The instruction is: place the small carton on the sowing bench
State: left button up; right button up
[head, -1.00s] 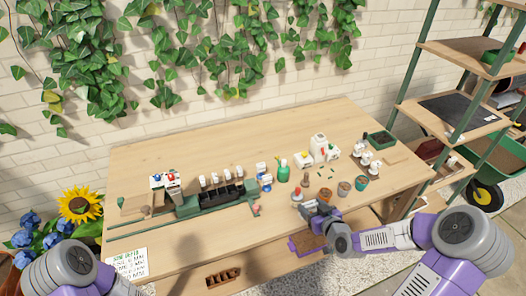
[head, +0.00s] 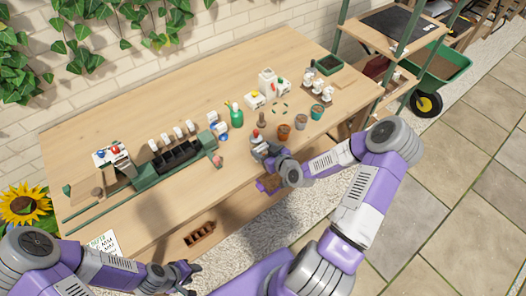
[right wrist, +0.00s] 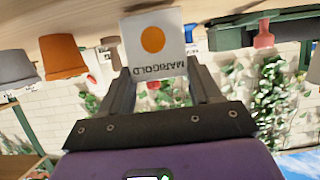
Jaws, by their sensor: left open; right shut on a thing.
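The small carton (right wrist: 157,42) is white with an orange dot and the word MARIGOLD, upside down in the right wrist view. My right gripper (right wrist: 160,85) is shut on it, with a finger on each side. In the head view my right gripper (head: 262,150) is at the front edge of the sowing bench (head: 110,110); the carton is hard to make out there. I cannot tell whether it touches the bench. My left gripper (head: 190,278) is open and empty, in front of the bench and low in the head view.
Terracotta and grey pots (head: 284,132) stand just right of my right gripper. The back left of the bench is bare. A shelf (head: 405,35) stands at the right.

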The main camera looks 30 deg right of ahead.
jog(key=shift+f, duration=0.3)
jog(key=shift+f, duration=0.15)
jog(key=o, duration=1.1)
jog(key=shift+c, duration=0.2)
